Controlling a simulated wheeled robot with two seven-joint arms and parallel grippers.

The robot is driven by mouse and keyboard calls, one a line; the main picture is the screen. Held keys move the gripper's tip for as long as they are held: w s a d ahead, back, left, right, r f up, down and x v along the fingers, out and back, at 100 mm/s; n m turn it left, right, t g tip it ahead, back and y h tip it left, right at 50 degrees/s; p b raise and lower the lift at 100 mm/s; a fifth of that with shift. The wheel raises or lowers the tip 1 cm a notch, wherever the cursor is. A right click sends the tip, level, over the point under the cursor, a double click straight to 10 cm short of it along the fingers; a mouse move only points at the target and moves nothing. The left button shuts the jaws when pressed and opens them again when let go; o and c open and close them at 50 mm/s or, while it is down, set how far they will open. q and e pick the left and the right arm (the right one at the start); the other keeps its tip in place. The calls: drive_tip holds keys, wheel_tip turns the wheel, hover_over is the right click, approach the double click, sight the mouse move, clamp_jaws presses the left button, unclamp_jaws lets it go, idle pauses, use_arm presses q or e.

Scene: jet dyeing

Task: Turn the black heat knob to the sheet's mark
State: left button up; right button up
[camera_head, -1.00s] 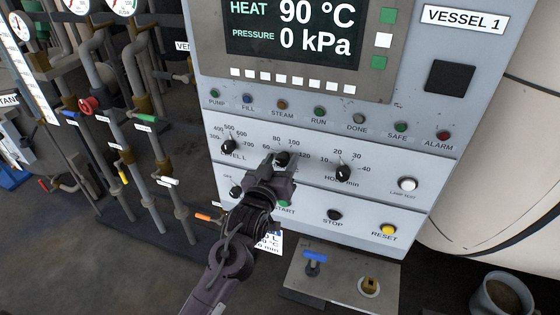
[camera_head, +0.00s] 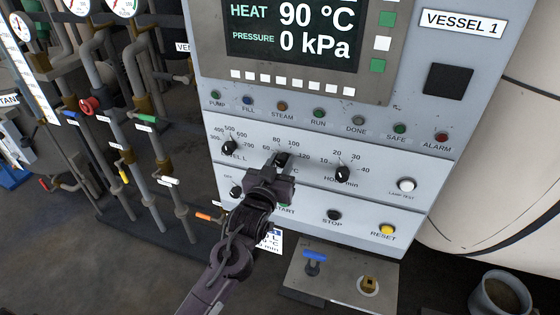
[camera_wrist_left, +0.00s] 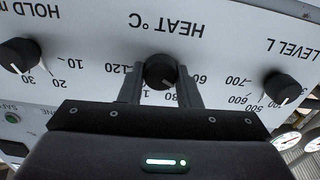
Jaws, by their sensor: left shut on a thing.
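A short pale pointer line shows on the knob's lower edge, near the partly hidden scale numbers. In the head view my left gripper (camera_head: 283,160) covers most of the knob. The display (camera_head: 292,30) reads HEAT 90 °C and PRESSURE 0 kPa. The sheet (camera_head: 275,241) is mostly hidden behind my arm; its heat figure cannot be read.
The level knob (camera_head: 229,147) and the hold knob (camera_head: 342,173) flank the heat knob closely. Lamps and buttons, including the yellow reset button (camera_head: 387,230), lie above and below. A blue-handled valve (camera_head: 314,256) stands below the panel. Pipes with valves (camera_head: 130,130) fill the left.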

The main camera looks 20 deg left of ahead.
use_arm(q)
drive_tip(key=m+p, duration=0.1)
drive_tip(key=m, duration=0.3)
drive_tip(key=shift+d+r+m+p, duration=0.1)
drive_tip(key=shift+m+p, duration=0.2)
drive_tip(key=shift+p, duration=0.1)
drive_tip(key=m+p, duration=0.1)
drive_tip(key=m, duration=0.3)
drive_tip(key=shift+m+p, duration=0.3)
drive_tip(key=shift+p, duration=0.05)
drive_tip(key=m+p, duration=0.1)
drive_tip(key=m, duration=0.3)
drive_tip(key=shift+d+p, duration=0.1)
drive_tip(key=shift+p, duration=0.2)
drive_tip(key=shift+f+m+p, duration=0.2)
drive_tip(key=shift+m+p, duration=0.4)
drive_tip(key=shift+m, duration=1.5)
drive_tip(key=o, duration=1)
